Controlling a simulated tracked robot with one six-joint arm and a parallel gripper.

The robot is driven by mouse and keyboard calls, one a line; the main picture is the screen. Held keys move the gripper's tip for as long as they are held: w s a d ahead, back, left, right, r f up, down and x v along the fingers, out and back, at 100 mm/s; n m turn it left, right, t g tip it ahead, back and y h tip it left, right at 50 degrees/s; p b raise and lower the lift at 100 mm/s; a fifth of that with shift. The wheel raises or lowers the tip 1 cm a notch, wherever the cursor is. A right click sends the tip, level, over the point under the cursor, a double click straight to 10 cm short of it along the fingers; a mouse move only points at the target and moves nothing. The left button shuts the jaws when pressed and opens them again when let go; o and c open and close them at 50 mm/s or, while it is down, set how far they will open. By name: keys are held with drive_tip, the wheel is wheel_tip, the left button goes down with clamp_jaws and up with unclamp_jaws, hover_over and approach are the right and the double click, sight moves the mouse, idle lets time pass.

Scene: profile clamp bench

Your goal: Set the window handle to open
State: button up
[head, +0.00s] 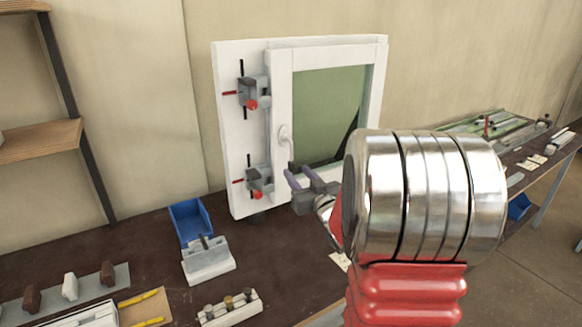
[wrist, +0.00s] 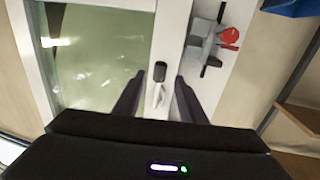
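The white window (head: 280,80) stands upright on the bench with a greenish pane. Its pale handle (head: 285,133) is on the left side of the sash and its lever points roughly down in the head view. My gripper (head: 302,172) is in front of the window, just below the handle in the head view. In the wrist view, the handle (wrist: 158,92) appears between the two dark fingers of my gripper (wrist: 157,86), with gaps on both sides. The fingers are apart and hold nothing. Whether the lever lies at fingertip depth is unclear.
Two grey clamps with red knobs, an upper one (head: 250,92) and a lower one (head: 259,181), sit on the white board left of the sash. A blue bin (head: 190,222) and a grey block (head: 208,262) stand on the bench at left. A shelf (head: 40,140) is at far left.

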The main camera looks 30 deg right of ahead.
sight(293, 168)
drive_tip(key=x, duration=0.6)
drive_tip(key=shift+s, duration=0.1)
drive_tip(key=shift+c, duration=0.5)
clamp_jaws()
drive_tip(key=shift+a, duration=0.15)
